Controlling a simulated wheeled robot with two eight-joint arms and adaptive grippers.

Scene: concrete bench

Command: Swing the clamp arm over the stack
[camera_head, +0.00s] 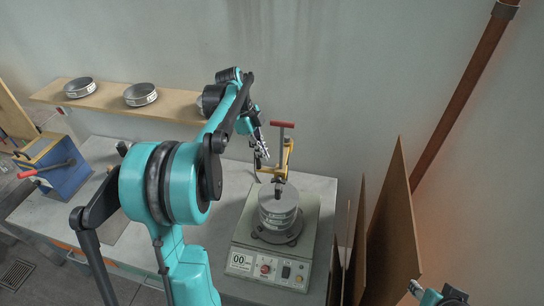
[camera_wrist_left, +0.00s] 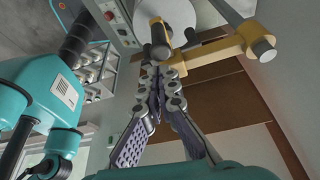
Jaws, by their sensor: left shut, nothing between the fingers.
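A sieve stack (camera_head: 278,212) with a flat grey lid stands on a pale shaker base (camera_head: 240,263). The yellow clamp arm (camera_head: 286,160), with a red T-handle (camera_head: 283,125), is at the back of the stack. Its dark tip overlaps the lid's rear part; I cannot tell whether they touch. In the left wrist view the clamp arm (camera_wrist_left: 205,57) comes from the right, its dark end in front of the lid (camera_wrist_left: 175,14). My left gripper (camera_head: 265,152) is shut and empty, just left of the clamp arm; its fingertips (camera_wrist_left: 160,72) show close below the arm in the wrist view.
A shelf (camera_head: 108,98) behind holds sieve pans (camera_head: 140,95). A blue device (camera_head: 60,165) with a red-tipped lever is at the left. Tall brown boards (camera_head: 390,225) stand right of the shaker. Part of my right arm (camera_head: 440,297) shows at the bottom right.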

